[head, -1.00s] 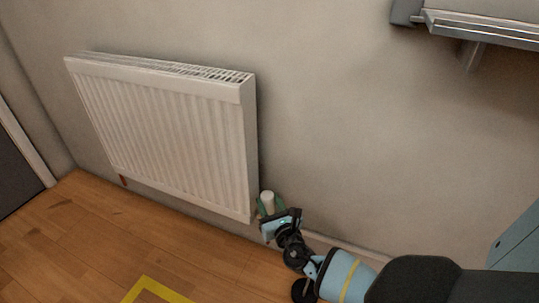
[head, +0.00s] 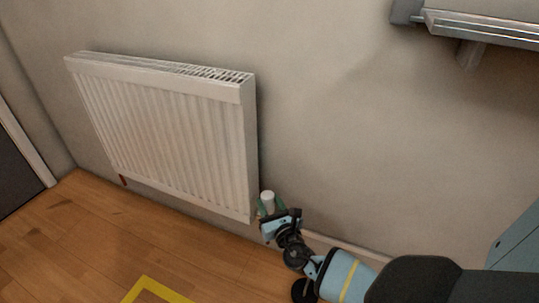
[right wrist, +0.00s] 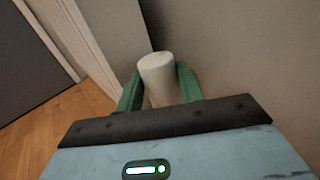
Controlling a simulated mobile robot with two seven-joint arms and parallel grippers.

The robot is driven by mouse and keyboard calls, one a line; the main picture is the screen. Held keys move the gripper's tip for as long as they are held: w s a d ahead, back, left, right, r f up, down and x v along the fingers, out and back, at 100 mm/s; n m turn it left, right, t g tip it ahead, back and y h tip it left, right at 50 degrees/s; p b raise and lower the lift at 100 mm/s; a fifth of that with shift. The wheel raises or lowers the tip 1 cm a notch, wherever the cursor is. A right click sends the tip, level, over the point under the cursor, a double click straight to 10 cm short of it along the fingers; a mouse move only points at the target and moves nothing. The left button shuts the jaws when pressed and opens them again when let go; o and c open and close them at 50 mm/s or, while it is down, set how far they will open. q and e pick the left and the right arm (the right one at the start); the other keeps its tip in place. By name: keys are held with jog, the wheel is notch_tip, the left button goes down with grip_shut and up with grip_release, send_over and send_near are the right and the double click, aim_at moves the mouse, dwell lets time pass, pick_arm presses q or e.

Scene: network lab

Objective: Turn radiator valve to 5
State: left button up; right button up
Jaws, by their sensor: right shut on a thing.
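The white radiator (head: 165,135) hangs on the wall at the left of the head view. The white radiator valve knob (head: 267,196) stands upright by its lower right corner; it also shows in the right wrist view (right wrist: 157,72). My right gripper (head: 269,207) is shut on the valve knob, with one green finger on each side of it in the right wrist view (right wrist: 158,85). The lower part of the knob is hidden by the gripper, and no number on it is readable. My left gripper is not in view.
A grey metal shelf or tray (head: 485,28) juts from the wall at the upper right. The wooden floor (head: 90,235) is clear in front of the radiator, with a yellow floor marking (head: 150,288). A dark door (head: 18,165) is at the far left.

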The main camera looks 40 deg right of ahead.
jog(key=o, duration=1)
jog(key=shift+s, duration=0.1)
jog(key=shift+p+v, duration=1.05)
jog(key=shift+v, duration=2.8)
